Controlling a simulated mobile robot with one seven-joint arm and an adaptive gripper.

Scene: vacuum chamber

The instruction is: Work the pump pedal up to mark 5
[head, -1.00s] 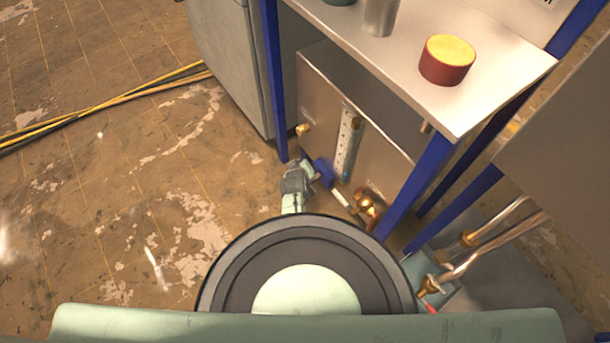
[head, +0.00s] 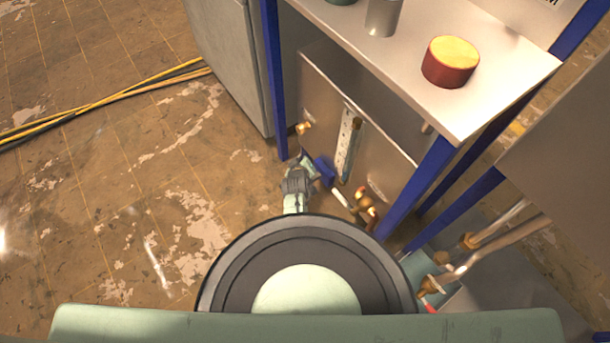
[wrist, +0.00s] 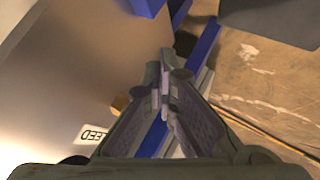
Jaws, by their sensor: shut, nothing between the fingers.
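My gripper (head: 308,163) is low beside the metal cabinet front (head: 325,85), close to a blue piece (head: 325,171) that may be the pump pedal. In the wrist view my gripper (wrist: 163,82) has its fingers together, with nothing between them. A pale bar (head: 341,200) runs from near the blue piece towards brass fittings (head: 365,206). I cannot tell whether the fingers touch the blue piece or how far it is pressed. A pale upright gauge strip (head: 347,148) with dark marks is on the cabinet front. Its reading is too small to tell.
Blue posts (head: 272,80) frame the bench. A red-and-yellow round object (head: 450,62) is on the shelf. Yellow and dark cables (head: 110,98) cross the open floor at left.

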